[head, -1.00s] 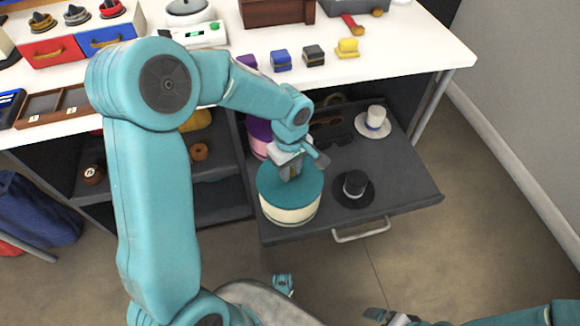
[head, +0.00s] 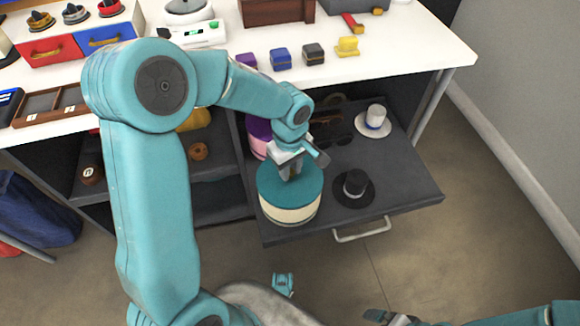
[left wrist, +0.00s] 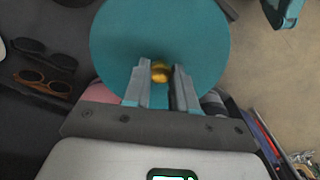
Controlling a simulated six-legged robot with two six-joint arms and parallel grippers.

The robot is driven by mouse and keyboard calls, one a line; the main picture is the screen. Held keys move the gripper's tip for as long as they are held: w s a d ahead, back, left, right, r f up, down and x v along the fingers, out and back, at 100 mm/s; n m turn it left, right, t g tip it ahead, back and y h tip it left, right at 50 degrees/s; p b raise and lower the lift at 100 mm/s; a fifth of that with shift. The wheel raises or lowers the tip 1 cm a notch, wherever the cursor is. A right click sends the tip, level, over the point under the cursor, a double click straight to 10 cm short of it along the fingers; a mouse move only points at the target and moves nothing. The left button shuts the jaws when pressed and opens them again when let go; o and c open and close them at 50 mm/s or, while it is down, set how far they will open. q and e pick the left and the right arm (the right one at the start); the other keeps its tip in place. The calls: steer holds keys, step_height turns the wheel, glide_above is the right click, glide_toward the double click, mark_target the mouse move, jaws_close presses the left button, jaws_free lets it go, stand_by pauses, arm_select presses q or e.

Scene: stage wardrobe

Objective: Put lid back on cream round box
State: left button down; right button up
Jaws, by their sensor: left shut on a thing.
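The cream round box (head: 290,214) stands upright in the front left of the open dark drawer. Its teal lid (head: 271,185) lies on top of it, looking level and lined up with the rim; I cannot tell whether it is fully seated. My left gripper (head: 289,174) reaches down over the middle of the lid. In the left wrist view the two fingers are closed around the lid's gold knob (left wrist: 160,72), with the teal lid (left wrist: 115,40) spread around it. The box's cream wall is hidden in that view.
In the drawer (head: 400,196), a black top hat (head: 354,186) lies right of the box, a white hat (head: 375,121) further back, glasses (left wrist: 42,82) behind, and a purple-pink round box (head: 258,136) just behind the cream box. The white tabletop (head: 400,60) overhangs the drawer's back.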

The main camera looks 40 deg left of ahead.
arm_select(q)
steer(key=shift+f+b, duration=0.2)
steer(key=shift+b, duration=0.25)
stand_by(1.0)
steer(key=shift+c, duration=1.8)
jaws_free()
steer(key=shift+r, duration=0.15)
steer(key=shift+r+p, duration=2.55)
steer(key=shift+r, duration=0.85)
jaws_close()
steer(key=shift+f, duration=0.2)
